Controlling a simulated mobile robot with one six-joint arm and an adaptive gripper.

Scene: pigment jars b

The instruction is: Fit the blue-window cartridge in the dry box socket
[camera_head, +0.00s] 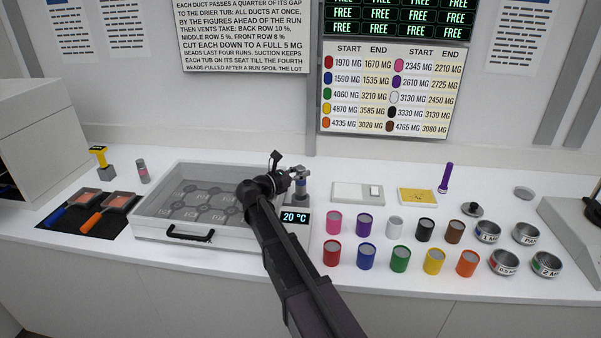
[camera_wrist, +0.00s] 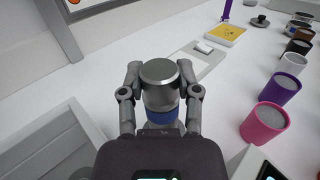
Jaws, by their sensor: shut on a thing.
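The blue-window cartridge (camera_wrist: 159,76) is a grey metal cylinder with a blue band below its top. My gripper (camera_wrist: 160,98) is shut on it, one finger on each side. In the head view the cartridge (camera_head: 301,188) stands about upright at the right end of the dry box (camera_head: 150,226), above the 20 °C display. My gripper (camera_head: 297,176) is around its upper part there. The dry box is a clear-lidded case with a black handle. The socket and the cartridge's lower end are hidden, so I cannot tell whether it is seated.
A grey cylinder with a pinkish band (camera_head: 143,172) stands left of the dry box. Two trowel-like tools (camera_head: 118,204) lie on a black mat. Several coloured jars (camera_head: 366,256) stand to the right. A white scale-like slab (camera_head: 352,192) lies behind the jars.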

